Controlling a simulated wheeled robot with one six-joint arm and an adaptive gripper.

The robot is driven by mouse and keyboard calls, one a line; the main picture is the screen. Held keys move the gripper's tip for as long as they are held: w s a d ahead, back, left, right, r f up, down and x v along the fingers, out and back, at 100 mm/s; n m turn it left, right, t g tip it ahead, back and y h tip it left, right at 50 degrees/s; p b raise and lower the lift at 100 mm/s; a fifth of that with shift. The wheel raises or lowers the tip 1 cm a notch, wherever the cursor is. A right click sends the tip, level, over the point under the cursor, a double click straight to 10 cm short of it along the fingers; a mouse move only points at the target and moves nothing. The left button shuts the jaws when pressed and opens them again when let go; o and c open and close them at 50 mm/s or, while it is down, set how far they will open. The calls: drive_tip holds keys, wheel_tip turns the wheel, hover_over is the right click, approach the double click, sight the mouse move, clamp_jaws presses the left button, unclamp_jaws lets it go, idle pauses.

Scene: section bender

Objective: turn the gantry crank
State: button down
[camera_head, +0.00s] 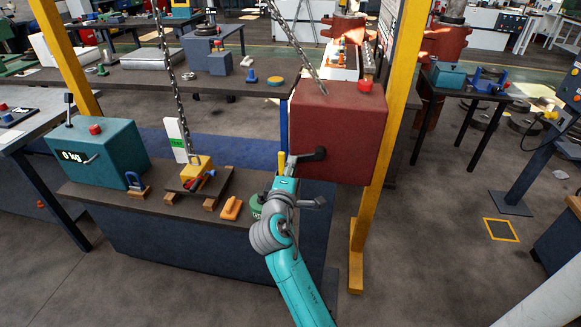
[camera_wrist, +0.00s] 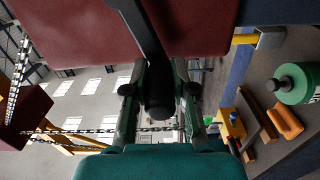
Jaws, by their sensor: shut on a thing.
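The gantry crank (camera_head: 314,155) is a dark bent handle on the front of the large red box (camera_head: 338,130). In the wrist view the dark crank arm (camera_wrist: 142,30) comes down from the red box (camera_wrist: 200,28) to a black grip (camera_wrist: 158,92). My gripper (camera_head: 289,162) reaches up from below at the crank's left end. In the wrist view my gripper's fingers (camera_wrist: 157,75) stand on both sides of the black grip and are shut on it. The finger contact is partly in shadow.
A yellow gantry post (camera_head: 386,120) stands right of the red box. Chains (camera_head: 172,85) hang over the bench, where a yellow block (camera_head: 197,166) sits on a dark plate. A teal scale box (camera_head: 100,150) reads 0 kg. An orange piece (camera_head: 231,208) lies near my arm.

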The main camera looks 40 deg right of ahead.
drive_tip(key=shift+f, duration=0.15)
drive_tip(key=c, duration=1)
unclamp_jaws()
drive_tip(key=shift+o, duration=0.2)
drive_tip(key=v, duration=1.2)
